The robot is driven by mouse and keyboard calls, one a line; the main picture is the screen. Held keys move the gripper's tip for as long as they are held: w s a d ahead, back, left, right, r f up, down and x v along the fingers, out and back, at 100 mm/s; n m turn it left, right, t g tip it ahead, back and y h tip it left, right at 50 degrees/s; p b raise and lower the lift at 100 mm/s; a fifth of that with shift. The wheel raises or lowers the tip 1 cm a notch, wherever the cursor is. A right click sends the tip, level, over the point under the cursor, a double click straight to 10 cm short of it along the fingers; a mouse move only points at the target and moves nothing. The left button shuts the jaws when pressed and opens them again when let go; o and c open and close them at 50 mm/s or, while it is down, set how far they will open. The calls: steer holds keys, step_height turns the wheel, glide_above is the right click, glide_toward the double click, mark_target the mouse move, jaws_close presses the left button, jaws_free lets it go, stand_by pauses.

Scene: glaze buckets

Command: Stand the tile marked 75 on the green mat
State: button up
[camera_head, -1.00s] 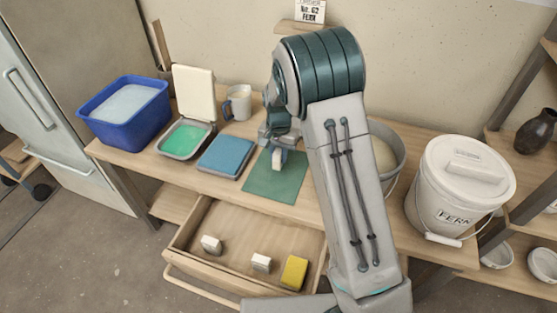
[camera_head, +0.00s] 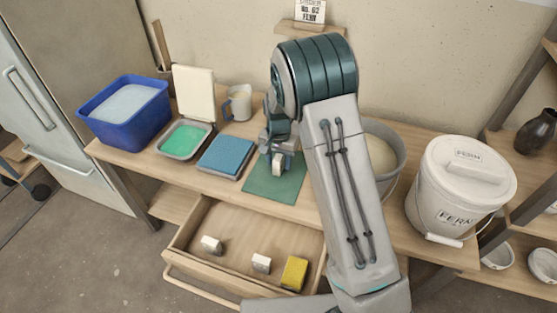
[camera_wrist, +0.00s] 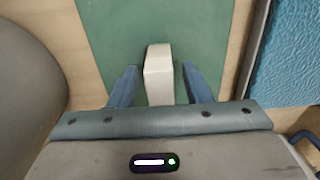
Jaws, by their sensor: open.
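A small white tile (camera_wrist: 158,72) stands on the green mat (camera_head: 262,181), between the open fingers of my gripper (camera_wrist: 158,85). In the wrist view a gap shows on each side of it, so the fingers are apart from it. In the head view the tile (camera_head: 278,165) stands upright under my gripper (camera_head: 278,158). No number is readable on it. Two more small white tiles, one at the left (camera_head: 211,245) and one in the middle (camera_head: 261,263), are in the open drawer (camera_head: 235,235); their marks cannot be read.
A yellow block (camera_head: 294,273) lies in the drawer. A blue sponge pad (camera_head: 226,155), an open green-filled box (camera_head: 185,140), a mug (camera_head: 238,103) and a blue tub (camera_head: 125,108) are left of the mat. A grey bucket (camera_head: 392,150) and white lidded bucket (camera_head: 455,195) stand right.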

mark_target(279, 157)
step_height(279, 157, up, 12)
steer(key=s+d+r+n+t, duration=0.1)
steer(key=s+d+r, duration=0.3)
steer(key=s, duration=0.2)
steer(key=s+d+r+n, duration=0.1)
steer(key=s+d+r, duration=0.25)
steer(key=s, duration=0.25)
steer(key=s+d+r+n+t, duration=0.1)
steer(key=s+d+n, duration=0.1)
steer(key=s, duration=1.3)
steer(key=shift+s+d+r+n+p, duration=0.2)
steer(key=shift+s+d+n+p, duration=0.15)
steer(key=shift+d, duration=0.55)
steer(key=shift+w, duration=0.1)
steer(key=shift+c, duration=0.8)
steer(key=shift+a, duration=0.1)
